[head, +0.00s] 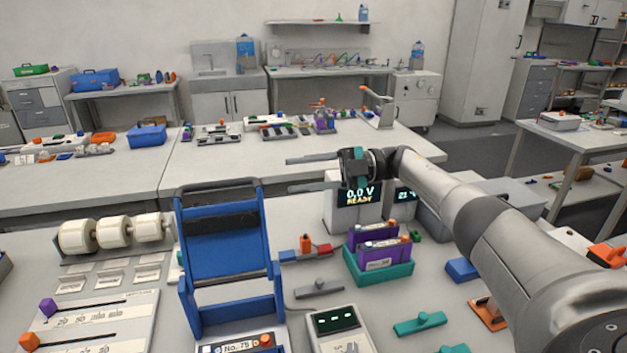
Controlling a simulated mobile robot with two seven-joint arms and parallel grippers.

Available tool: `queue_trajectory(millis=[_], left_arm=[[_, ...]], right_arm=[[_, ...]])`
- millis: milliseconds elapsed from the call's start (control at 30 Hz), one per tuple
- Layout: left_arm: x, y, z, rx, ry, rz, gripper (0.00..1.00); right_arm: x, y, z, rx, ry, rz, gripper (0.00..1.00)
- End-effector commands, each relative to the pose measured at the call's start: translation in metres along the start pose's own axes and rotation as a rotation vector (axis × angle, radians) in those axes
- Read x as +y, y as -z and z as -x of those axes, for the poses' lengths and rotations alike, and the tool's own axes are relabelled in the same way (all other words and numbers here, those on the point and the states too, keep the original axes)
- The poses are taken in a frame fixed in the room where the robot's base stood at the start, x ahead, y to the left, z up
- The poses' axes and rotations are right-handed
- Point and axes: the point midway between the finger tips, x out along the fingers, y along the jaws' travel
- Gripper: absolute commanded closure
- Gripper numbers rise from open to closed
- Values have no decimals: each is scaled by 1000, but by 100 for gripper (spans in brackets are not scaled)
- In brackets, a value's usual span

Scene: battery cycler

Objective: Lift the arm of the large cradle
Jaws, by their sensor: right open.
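A large blue cradle (228,252) stands at the front of the near bench, left of centre. Its tall blue frame stands up and leans back, with dark bars across its top and middle. A pale block labelled "No. 75" (240,344) with an orange knob lies at its foot, cut by the bottom edge. My right gripper (290,174) comes in from the right. Its two grey fingers point left and are spread apart, with nothing between them. In the picture it is above and right of the frame's top, apart from it. My left gripper is out of view.
A display reading "0.0 V READY" (360,207) stands below my right gripper. A teal tray (378,272) holds purple cells. White rolls (115,233) and a slotted panel (92,322) stand left of the cradle. A handheld meter (335,326) lies right of it.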

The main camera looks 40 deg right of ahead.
Motion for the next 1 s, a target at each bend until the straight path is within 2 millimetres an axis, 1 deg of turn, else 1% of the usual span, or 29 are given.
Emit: queue_trajectory(millis=[33,100,300,867,967,1000], left_arm=[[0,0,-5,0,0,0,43],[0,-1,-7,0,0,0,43],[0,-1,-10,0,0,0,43],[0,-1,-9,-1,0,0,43],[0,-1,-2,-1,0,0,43],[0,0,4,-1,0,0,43]], right_arm=[[-1,-2,7,-3,-1,1,50],[-1,-1,14,-2,0,2,50],[0,0,24,-1,0,0,50],[1,0,24,0,1,0,50],[7,4,24,0,1,0,50],[12,7,24,0,1,0,50]])
